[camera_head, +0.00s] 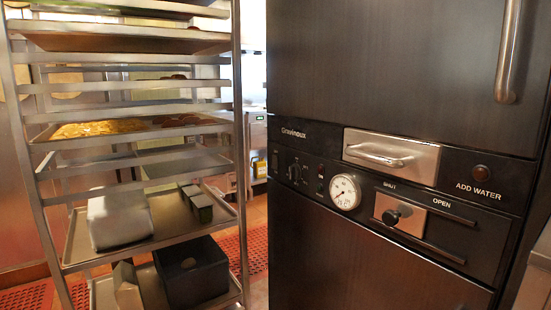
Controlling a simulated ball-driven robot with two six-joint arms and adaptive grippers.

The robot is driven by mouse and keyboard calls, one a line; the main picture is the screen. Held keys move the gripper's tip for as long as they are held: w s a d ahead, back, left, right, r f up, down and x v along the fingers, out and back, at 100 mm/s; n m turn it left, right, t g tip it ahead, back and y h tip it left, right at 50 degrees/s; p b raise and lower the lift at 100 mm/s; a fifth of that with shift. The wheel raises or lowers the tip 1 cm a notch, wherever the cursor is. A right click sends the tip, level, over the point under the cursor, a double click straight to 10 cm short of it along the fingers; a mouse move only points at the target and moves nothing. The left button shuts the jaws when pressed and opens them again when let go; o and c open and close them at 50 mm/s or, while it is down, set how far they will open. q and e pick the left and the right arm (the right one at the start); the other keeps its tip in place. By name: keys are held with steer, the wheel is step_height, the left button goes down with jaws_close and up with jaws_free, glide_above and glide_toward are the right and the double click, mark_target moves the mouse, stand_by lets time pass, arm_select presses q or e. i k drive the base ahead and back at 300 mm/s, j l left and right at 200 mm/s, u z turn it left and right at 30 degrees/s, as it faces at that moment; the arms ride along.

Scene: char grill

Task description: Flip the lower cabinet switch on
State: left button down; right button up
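The dark cabinet (340,262) fills the right half of the view. A black control panel (312,152) runs across its middle, between the upper and lower doors. Small dark switches and knobs (296,171) sit at the panel's left end, left of a round white dial gauge (345,191). They are too small and dark for me to tell which is the lower cabinet switch or how it is set. Neither of my grippers is in view.
The panel also has a silver drawer with a handle (378,155) and a sliding vent knob (391,217) marked SHUT and OPEN. A metal rack (238,130) with loaded trays stands at left. A narrow floor gap with red matting (256,250) lies between rack and cabinet.

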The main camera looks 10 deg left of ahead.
mark_target(274, 164)
steer(key=i+j, duration=0.2)
steer(key=i, duration=0.2)
steer(key=i+j+z, duration=0.15)
steer(key=i, duration=0.25)
steer(key=i+j, duration=0.3)
steer(key=i+z, duration=0.05)
steer(key=i, duration=0.05)
